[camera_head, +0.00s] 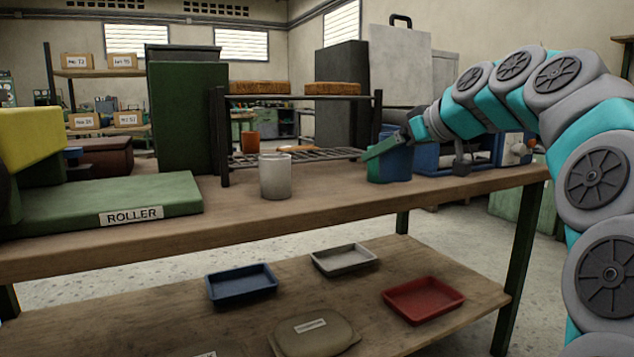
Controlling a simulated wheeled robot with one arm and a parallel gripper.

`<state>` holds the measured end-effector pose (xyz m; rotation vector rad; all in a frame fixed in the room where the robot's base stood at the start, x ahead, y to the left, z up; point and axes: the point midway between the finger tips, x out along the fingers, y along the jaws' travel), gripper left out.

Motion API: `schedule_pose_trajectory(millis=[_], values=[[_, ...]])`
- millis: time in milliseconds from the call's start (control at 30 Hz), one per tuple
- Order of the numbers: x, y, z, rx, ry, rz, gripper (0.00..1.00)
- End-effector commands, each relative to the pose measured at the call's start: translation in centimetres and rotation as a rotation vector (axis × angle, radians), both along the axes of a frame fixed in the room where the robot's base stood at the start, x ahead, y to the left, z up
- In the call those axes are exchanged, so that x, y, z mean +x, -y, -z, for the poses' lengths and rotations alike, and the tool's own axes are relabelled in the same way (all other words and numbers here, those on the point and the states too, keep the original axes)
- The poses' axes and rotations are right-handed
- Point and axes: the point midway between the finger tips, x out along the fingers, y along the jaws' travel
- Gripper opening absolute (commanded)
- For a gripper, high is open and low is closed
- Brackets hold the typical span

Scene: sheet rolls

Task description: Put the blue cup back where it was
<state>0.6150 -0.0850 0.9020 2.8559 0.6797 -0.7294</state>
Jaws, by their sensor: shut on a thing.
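The blue cup (398,166) is upright at the right part of the workbench top, to the right of the wire rack. My gripper (383,152) reaches in from the right and is shut on the cup near its rim. A green finger covers part of the cup's upper left side. The cup's base is at or very near the bench surface; I cannot tell whether it touches.
A white cup (275,177) stands in front of the wire rack (300,155). An orange cup (250,142) shows behind the rack's left part. The green ROLLER plate (110,198) lies at left. Blue (241,287), grey (344,260) and red (423,301) trays sit on the lower shelf.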

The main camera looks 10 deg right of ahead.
Motion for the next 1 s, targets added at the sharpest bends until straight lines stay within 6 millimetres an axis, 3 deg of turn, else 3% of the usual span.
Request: schedule_pose_trajectory(millis=[167, 700, 1000], values=[[1.8, -1.1, 0.2, -0.001, 0.0, 0.0, 0.24], [11.6, -7.9, 1.4, -0.002, 0.0, 0.0, 0.24], [13.1, -9.1, 1.5, 0.001, 0.002, 0.0, 0.24]])
